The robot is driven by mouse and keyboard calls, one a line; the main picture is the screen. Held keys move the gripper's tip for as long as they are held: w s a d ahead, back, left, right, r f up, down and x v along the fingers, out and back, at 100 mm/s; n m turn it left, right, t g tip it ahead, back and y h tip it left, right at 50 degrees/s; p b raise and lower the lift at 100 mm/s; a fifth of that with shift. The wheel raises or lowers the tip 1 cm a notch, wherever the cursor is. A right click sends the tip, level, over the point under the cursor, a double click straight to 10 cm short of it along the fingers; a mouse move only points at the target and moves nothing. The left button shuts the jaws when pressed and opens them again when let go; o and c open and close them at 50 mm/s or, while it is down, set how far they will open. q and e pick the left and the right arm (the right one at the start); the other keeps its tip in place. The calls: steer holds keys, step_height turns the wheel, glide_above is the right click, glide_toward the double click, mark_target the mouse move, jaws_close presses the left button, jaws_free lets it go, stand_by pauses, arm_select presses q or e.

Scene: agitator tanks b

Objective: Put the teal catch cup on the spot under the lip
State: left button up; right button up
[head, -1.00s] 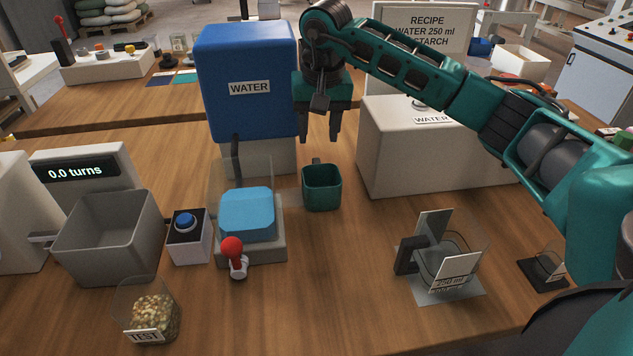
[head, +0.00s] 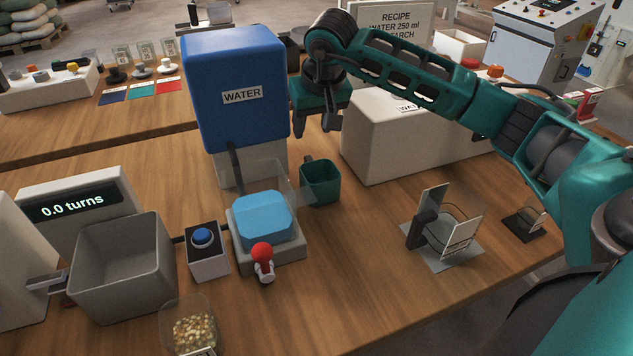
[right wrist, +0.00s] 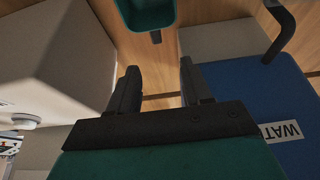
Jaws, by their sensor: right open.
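The teal catch cup (head: 320,185) stands upright on the bench, just right of the light blue block on its grey base (head: 272,248). In the right wrist view the cup (right wrist: 147,16) shows at the top edge, partly cut off, with its handle towards the gripper. My right gripper (head: 316,118) is open and empty, above and behind the cup and apart from it; its two fingers (right wrist: 159,75) show spread in the wrist view. My left gripper is not in view. I cannot tell which edge is the lip or where the spot is.
The blue WATER tank (head: 235,85) stands close left of my right gripper, and a white box (head: 375,150) stands to its right. A grey bin (head: 122,268), blue button (head: 203,237) and red-knobbed lever (head: 262,258) are at left. Bench right of the cup is clear up to a clear-sided holder (head: 445,230).

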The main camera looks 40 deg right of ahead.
mark_target(309, 157)
steer(key=x, duration=0.7)
steer(key=shift+w+d+f, duration=0.1)
steer(key=shift+w+f, duration=0.05)
steer(key=shift+f, duration=0.15)
steer(key=x, duration=0.5)
steer(key=shift+d+f, duration=0.15)
steer(key=shift+d, duration=0.05)
jaws_close()
